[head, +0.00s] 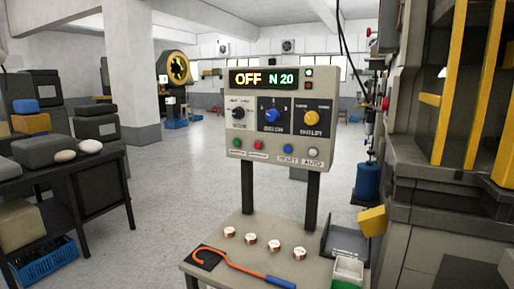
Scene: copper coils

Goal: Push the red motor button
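The control panel (272,172) stands upright on two dark posts behind a small table. The display (265,79) above reads "OFF" in orange and "N 20" in green. Nothing covers the red button. My gripper is not in this view.
The small table (215,253) holds several copper coils (274,246), an orange hook (230,262) with a blue handle, and a grey tray (344,243). A blue button (287,149) and a pale button (314,152) are further right. A large machine (440,185) stands right.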

